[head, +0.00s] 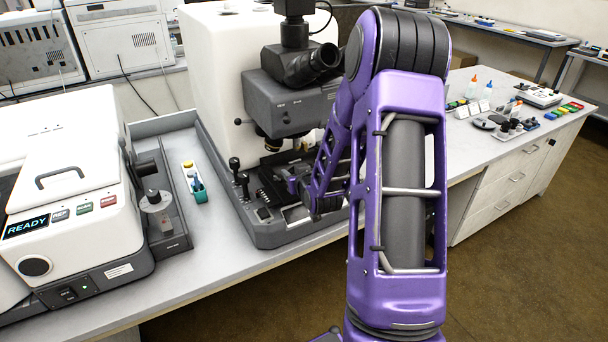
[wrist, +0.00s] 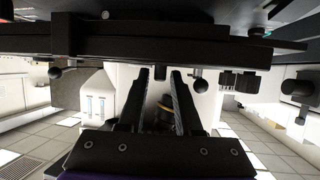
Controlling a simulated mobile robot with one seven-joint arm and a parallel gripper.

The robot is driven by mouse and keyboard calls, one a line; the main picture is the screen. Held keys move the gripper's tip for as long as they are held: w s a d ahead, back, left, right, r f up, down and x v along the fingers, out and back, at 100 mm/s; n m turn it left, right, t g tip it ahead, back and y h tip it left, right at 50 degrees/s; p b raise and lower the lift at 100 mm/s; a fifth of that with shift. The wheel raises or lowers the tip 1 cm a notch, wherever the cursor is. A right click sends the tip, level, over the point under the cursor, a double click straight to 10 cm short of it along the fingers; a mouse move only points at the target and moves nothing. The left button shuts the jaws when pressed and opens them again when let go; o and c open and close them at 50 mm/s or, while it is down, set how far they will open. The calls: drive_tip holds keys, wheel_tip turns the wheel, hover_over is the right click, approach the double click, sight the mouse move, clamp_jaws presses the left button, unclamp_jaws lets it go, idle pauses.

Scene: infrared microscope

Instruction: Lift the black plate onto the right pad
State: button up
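In the head view, the microscope's dark base tray (head: 258,236) holds a black stepped stage part (head: 271,183) under the objective. I cannot tell the black plate apart from this stage. A pale pad (head: 297,215) lies on the tray near my forearm; a second pad is not clearly seen. My gripper (head: 290,184) is small and partly hidden there, beside the stage. In the wrist view, which looks upside down, my gripper (wrist: 161,73) has its two fingers apart with nothing held between them. Their tips are close to a long dark edge (wrist: 230,47).
The microscope (head: 290,105) overhangs the stage, and black joystick knobs (head: 235,164) stand on the tray's left. A teal holder (head: 198,192) and a white instrument (head: 70,200) are further left. My purple arm covers the tray's right side. The bench front is bare.

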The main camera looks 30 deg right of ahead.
clamp_jaws()
drive_tip(key=shift+r, duration=0.15)
